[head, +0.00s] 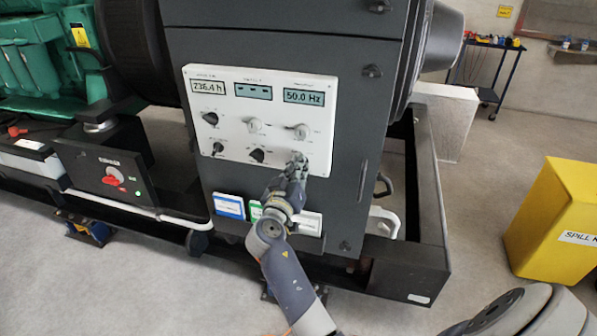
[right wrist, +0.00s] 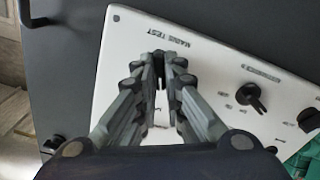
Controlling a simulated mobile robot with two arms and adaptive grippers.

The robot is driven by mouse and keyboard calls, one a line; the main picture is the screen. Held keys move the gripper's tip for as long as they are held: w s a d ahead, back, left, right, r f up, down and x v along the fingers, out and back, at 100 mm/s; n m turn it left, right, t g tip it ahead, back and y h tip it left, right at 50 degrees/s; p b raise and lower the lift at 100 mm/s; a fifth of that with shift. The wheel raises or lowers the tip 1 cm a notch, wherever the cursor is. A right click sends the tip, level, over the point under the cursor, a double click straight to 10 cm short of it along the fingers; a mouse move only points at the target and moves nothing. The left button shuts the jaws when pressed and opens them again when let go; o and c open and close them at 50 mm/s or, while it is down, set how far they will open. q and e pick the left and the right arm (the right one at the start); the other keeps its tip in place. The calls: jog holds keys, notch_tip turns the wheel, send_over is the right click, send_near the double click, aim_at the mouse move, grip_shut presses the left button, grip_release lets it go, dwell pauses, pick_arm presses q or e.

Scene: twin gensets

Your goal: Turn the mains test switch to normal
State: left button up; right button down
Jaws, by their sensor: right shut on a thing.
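The white control panel (head: 235,135) is on the dark genset cabinet; it also shows in the right wrist view (right wrist: 225,65). The "MAINS TEST" label (right wrist: 185,37) is printed on the panel just beyond my fingertips. My right gripper (head: 298,162) is at the panel's lower right; it also shows in the right wrist view (right wrist: 160,60). It is shut on the mains test switch, which the fingers hide, so its position cannot be read. A black knob (head: 257,155) is just left of the gripper. My left gripper is out of view.
Other panel knobs and key switches, such as a silver one (head: 301,131), are close above and left. Coloured labels (head: 229,206) are below the panel. A yellow spill bin (head: 555,225) stands at right on open floor. A red-handled switch box (head: 108,175) is at left.

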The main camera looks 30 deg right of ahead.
jog(key=shift+r+n, duration=0.1)
jog(key=shift+n, duration=0.5)
jog(key=c, duration=1.8)
grip_release()
jog(key=shift+o, duration=0.5)
jog(key=shift+w+d, duration=0.1)
